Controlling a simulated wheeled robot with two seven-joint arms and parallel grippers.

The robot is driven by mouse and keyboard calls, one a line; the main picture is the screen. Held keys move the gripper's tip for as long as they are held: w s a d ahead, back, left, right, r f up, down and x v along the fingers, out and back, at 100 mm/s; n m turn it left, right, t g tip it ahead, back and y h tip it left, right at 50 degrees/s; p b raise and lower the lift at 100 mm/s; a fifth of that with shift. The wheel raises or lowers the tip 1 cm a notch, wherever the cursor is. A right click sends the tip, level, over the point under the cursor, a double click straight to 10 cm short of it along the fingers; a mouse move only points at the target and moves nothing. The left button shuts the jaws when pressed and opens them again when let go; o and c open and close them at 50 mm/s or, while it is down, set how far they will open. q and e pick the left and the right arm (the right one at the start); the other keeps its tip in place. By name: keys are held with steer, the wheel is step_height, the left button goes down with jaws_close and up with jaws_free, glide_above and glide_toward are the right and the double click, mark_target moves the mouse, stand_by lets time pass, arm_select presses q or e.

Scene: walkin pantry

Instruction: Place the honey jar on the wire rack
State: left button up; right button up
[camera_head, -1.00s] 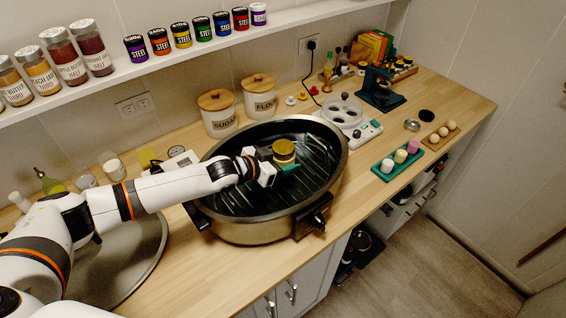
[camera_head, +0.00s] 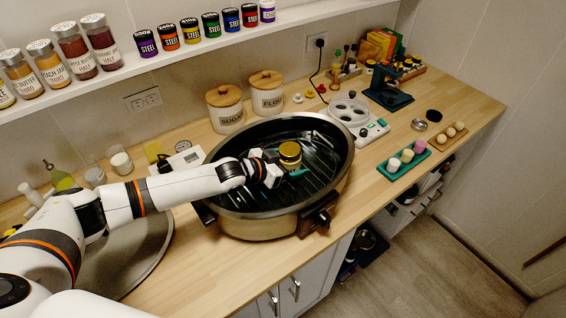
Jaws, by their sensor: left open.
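The honey jar (camera_head: 290,154), a small jar with a gold-yellow lid, stands inside the large black oval roasting pan. The wire rack (camera_head: 257,193) appears to be the dark ribbed surface in the bottom of that pan. My left gripper (camera_head: 274,170) reaches in from the left over the pan and is just left of the jar. Its fingers are open, and they partly hide what lies at the jar's base. I cannot tell whether they touch the jar. My right gripper is not in view.
The black pan (camera_head: 344,176) has raised walls and side handles. Sugar (camera_head: 226,112) and flour (camera_head: 267,96) canisters stand behind it. A white egg cooker (camera_head: 352,115) and a green tray (camera_head: 405,160) are to the right. The counter's front right is clear.

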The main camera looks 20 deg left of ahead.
arm_select(q)
steer(key=shift+s+a+r, duration=0.15)
steer(key=shift+a, duration=0.05)
steer(key=b+v, duration=0.2)
steer(key=v, duration=0.8)
steer(key=shift+s, duration=0.15)
steer(key=shift+s+a+r, duration=0.3)
steer(key=shift+s+r, duration=0.05)
steer(key=shift+s, duration=0.05)
